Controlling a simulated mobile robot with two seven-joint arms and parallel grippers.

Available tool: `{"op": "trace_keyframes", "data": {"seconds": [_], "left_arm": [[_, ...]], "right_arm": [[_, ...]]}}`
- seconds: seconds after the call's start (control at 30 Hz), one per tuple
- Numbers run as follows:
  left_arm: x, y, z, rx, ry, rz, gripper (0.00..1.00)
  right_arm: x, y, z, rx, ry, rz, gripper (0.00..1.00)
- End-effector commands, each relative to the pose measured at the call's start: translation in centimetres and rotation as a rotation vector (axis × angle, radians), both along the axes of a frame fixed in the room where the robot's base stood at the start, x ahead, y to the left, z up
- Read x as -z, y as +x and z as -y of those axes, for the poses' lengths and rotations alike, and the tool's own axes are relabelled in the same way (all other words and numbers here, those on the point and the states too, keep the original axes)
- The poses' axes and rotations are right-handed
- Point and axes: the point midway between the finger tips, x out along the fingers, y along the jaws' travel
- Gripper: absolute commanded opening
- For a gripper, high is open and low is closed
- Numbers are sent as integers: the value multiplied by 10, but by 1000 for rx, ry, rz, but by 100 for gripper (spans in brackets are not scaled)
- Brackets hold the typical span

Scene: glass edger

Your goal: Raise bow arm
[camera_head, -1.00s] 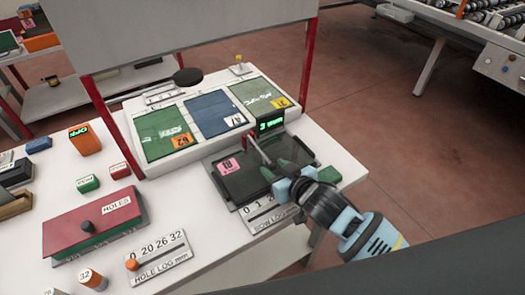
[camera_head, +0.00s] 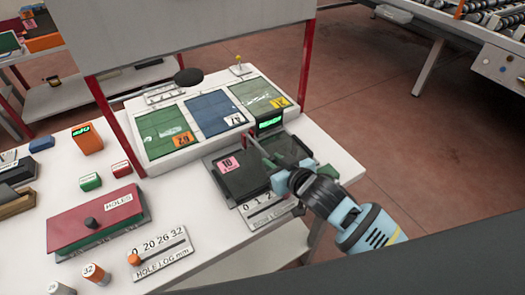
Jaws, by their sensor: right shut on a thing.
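The bow arm appears as a thin grey bar (camera_head: 257,149) slanting above a dark glass pane (camera_head: 242,180) with a pink "10" tag. The bar's far end is by the small display (camera_head: 270,122), which shows green characters I cannot read. My right gripper (camera_head: 274,166) reaches in from the lower right and is shut on the bow arm's near end. Its fingers partly hide the grip. The bow log scale (camera_head: 264,211) lies in front of the pane, partly covered by my gripper. My left gripper is not in view.
A rack with several coloured glass bays (camera_head: 207,112) stands behind the gauge. At left are the red holes box (camera_head: 98,218), the hole log slider (camera_head: 160,252) and an orange meter (camera_head: 87,139). The white table (camera_head: 190,205) is clear between the holes box and the pane.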

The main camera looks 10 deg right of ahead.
Motion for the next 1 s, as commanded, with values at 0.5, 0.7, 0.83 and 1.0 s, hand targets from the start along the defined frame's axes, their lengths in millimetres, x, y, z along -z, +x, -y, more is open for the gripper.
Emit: {"op": "trace_keyframes", "data": {"seconds": [0.5,0.7,0.83,1.0], "left_arm": [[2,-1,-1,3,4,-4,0],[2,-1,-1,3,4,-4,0],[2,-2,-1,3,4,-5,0],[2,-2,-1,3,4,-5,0]], "right_arm": [[-17,3,-1,-1,3,7,7],[-28,7,-2,-1,3,10,7],[-35,9,-3,-1,3,8,7],[-42,11,-4,0,2,9,7]]}}
